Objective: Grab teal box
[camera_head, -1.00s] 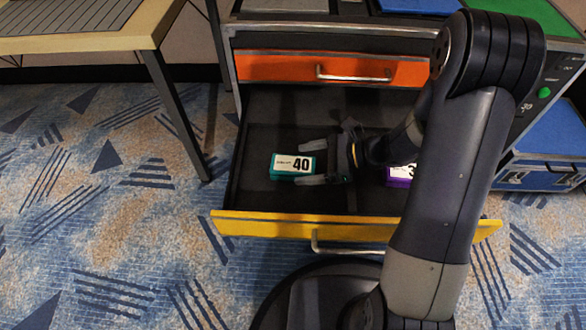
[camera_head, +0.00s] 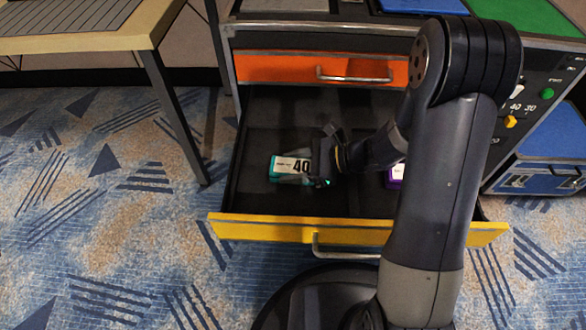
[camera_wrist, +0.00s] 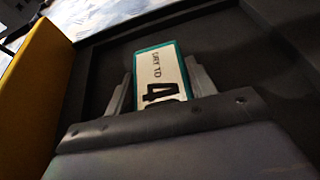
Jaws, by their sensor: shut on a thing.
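In the wrist view the teal box (camera_wrist: 163,72) stands between the two fingers of my gripper (camera_wrist: 160,85), one on each side. Part of the box is hidden behind the gripper body. I cannot tell whether the box touches the drawer floor.
A purple box (camera_head: 396,178) with a white label lies in the drawer to the right, partly hidden by my arm. The shut orange drawer (camera_head: 290,69) is above. A table (camera_head: 85,43) stands at left, and a blue case (camera_head: 548,177) at right.

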